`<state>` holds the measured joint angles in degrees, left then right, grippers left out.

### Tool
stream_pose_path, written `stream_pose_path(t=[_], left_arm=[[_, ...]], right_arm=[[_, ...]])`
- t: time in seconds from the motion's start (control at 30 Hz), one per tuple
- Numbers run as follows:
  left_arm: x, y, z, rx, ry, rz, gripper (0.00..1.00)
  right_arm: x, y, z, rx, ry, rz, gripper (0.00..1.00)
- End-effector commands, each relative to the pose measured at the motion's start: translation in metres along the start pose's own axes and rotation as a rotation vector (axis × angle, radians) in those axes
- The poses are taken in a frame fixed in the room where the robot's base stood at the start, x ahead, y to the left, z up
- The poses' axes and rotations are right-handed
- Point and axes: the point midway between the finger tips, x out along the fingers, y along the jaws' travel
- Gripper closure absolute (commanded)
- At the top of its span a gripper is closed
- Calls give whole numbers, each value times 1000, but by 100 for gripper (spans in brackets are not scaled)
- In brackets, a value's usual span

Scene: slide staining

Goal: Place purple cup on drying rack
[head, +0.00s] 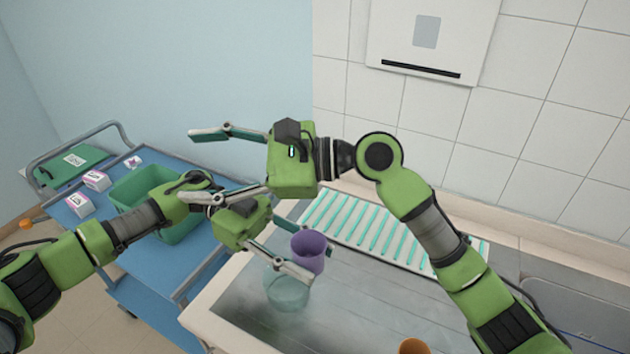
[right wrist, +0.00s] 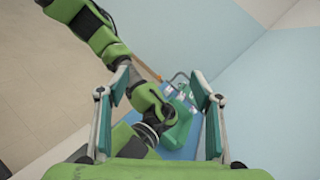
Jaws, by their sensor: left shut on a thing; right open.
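The purple cup (head: 308,253) is held between the fingers of my left gripper (head: 296,250), in the head view's centre. It appears upright, above the grey work surface and close to a clear glass container (head: 288,291). The drying rack (head: 366,226), a white tray with teal slats, lies behind and to the right of the cup, along the tiled wall. My right gripper (head: 200,165) is open and empty, up and left of the cup, near the blue cart. Its open fingers (right wrist: 158,72) frame my left arm in the right wrist view.
A blue cart (head: 150,268) at the left carries a green bin (head: 145,185), small labelled boxes (head: 79,204) and a green folder (head: 72,163). An orange cup (head: 413,346) shows at the bottom edge. My right arm crosses in front of part of the rack.

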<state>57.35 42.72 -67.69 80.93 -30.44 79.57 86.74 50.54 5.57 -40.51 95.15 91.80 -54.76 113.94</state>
Motion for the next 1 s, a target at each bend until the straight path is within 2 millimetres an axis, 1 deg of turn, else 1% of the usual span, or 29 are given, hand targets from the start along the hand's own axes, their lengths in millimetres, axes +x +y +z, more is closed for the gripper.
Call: stream_pose_path(t=[0.07, 0.1, 0.17, 0.27, 0.37, 0.4, 0.47, 0.57, 0.6, 0.7, 0.8, 0.9, 1.0], left_arm=[[0, 0, 0, 0, 0, 0, 74], [0, 0, 0, 0, 0, 0, 74], [0, 0, 0, 0, 0, 0, 74], [0, 0, 0, 0, 0, 0, 74], [0, 0, 0, 0, 0, 0, 74], [0, 0, 0, 0, 0, 0, 74], [0, 0, 0, 0, 0, 0, 74], [0, 0, 0, 0, 0, 0, 74], [0, 0, 0, 0, 0, 0, 74], [0, 0, 0, 0, 0, 0, 74], [0, 0, 0, 0, 0, 0, 74], [0, 0, 0, 0, 0, 0, 74], [0, 0, 0, 0, 0, 0, 74]], right_arm=[[7, 15, 2, -56, 73, 128, 40], [8, 23, 0, -80, 111, 191, 40], [7, 34, -2, -113, 172, 281, 40], [-3, 48, -10, -163, 283, 423, 40], [-21, 56, -18, -203, 406, 553, 40], [-30, 58, -20, -216, 457, 603, 40], [-47, 58, -24, -233, 538, 672, 40], [-77, 55, -26, -250, 671, 774, 40], [-90, 52, -25, -254, 723, 808, 40], [-119, 45, -21, -254, 836, 879, 40], [-142, 39, -16, -248, 920, 928, 40], [-157, 35, -11, -241, 974, 956, 40], [-164, 34, -10, -237, 999, 971, 40]])
